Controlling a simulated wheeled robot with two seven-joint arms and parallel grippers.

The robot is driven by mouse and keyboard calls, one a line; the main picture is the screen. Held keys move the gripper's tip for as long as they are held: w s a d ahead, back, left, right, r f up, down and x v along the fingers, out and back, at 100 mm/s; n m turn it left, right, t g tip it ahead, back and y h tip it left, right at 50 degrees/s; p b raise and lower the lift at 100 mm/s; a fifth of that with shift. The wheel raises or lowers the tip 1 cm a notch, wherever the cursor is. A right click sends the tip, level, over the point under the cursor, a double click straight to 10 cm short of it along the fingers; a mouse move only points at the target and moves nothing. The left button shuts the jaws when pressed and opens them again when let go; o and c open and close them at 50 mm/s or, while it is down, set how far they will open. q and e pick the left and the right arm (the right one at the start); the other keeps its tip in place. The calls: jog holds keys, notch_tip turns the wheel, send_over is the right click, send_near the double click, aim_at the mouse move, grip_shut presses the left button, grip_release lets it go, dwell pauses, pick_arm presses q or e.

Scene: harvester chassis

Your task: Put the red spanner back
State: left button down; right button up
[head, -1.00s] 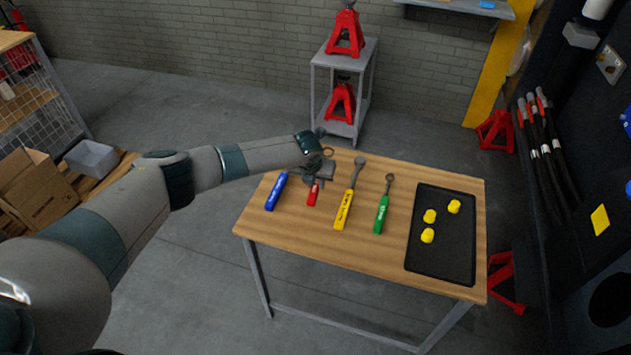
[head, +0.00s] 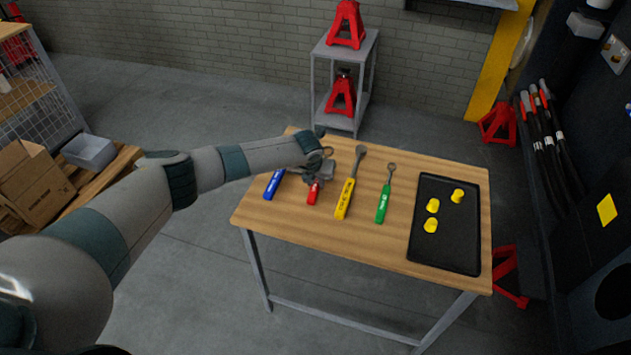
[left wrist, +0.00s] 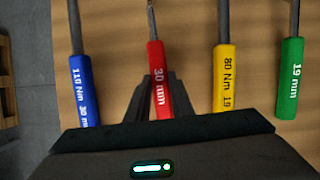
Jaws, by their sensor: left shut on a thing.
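The red spanner (head: 313,191) lies on the wooden table between the blue and yellow tools, its red handle toward the near side. In the left wrist view its handle (left wrist: 159,75), marked 30 mm, runs down between my gripper's fingers. My left gripper (head: 318,175) is over the spanner and shut on it; the gripper hides part of it in the head view. In the left wrist view the fingers (left wrist: 159,98) stand on both sides of the handle. I cannot tell whether the spanner touches the table. My right gripper is not in view.
A blue-handled tool (head: 273,184) lies left of the spanner. A yellow-handled tool (head: 347,190) and a green-handled spanner (head: 384,203) lie to the right. A black tray (head: 448,248) with yellow pieces is at the table's right end. The table's front strip (head: 330,237) is clear.

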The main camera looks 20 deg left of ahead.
pick_arm(q)
jog(key=c, duration=1.5)
grip_release()
jog(key=shift+r, duration=0.1)
jog(key=b+v, duration=0.3)
jog(key=v, duration=1.4)
jog(key=shift+s+d+r+b, duration=0.1)
jog(key=shift+r+b, duration=0.05)
jog(key=shift+b, duration=0.15)
